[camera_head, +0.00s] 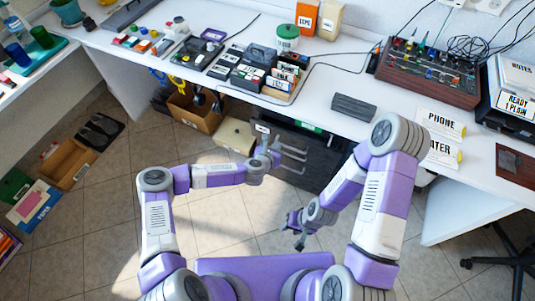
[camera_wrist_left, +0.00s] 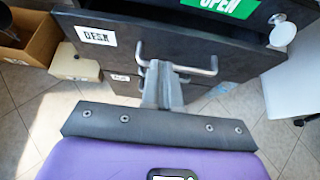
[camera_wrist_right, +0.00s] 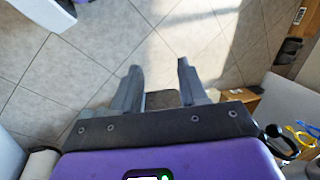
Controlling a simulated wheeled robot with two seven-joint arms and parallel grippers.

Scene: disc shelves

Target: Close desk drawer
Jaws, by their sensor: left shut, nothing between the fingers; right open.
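The dark desk drawer (camera_wrist_left: 115,45) carries a DESK label and a bar handle (camera_wrist_left: 205,68) in the left wrist view. It stands open, with its inside and a green OPEN sign (camera_wrist_left: 222,6) showing. In the head view the drawer (camera_head: 268,130) juts from a dark cabinet under the white desk. My left gripper (camera_wrist_left: 163,68) is shut and empty, its tips at the drawer front by the handle; I cannot tell whether they touch. It also shows in the head view (camera_head: 274,152). My right gripper (camera_wrist_right: 159,68) is open and empty, low over the floor.
A lower drawer with its own handle (camera_head: 292,170) sits below. A cardboard box (camera_head: 194,112) and a pale box (camera_head: 235,136) stand on the floor left of the cabinet. The desk top (camera_head: 340,70) holds many items. Tiled floor lies clear around my arms.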

